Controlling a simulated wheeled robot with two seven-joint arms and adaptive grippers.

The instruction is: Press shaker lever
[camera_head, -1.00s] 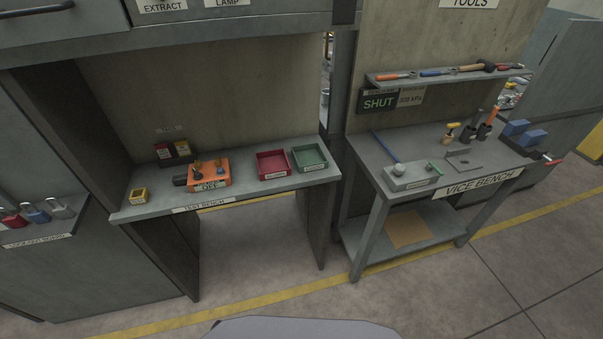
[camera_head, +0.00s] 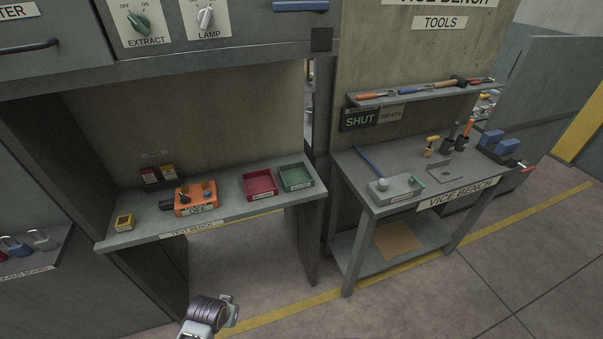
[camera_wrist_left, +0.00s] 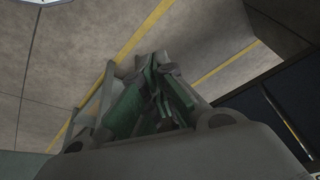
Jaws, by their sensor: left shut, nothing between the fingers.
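A grey box (camera_head: 395,189) with a long blue lever (camera_head: 370,160) stands at the front left of the vice bench; the lever slants up to the left from it. The box has a pale round knob and a green part on top. Its label is too small to read, so I cannot confirm that it is the shaker. My left gripper (camera_wrist_left: 153,70) shows in the left wrist view, shut and empty, with green pads, above the floor and away from any bench. In the head view, part of my arm shows at the bottom. My right gripper is not in view.
The vice bench (camera_head: 345,192) has a vice (camera_head: 500,145) on its right and a tool shelf (camera_head: 420,93) above, beside a SHUT display (camera_head: 359,119). The test bench (camera_head: 225,214) on the left holds an orange device (camera_head: 196,198) and red (camera_head: 259,185) and green (camera_head: 296,177) trays. Floor in front is clear.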

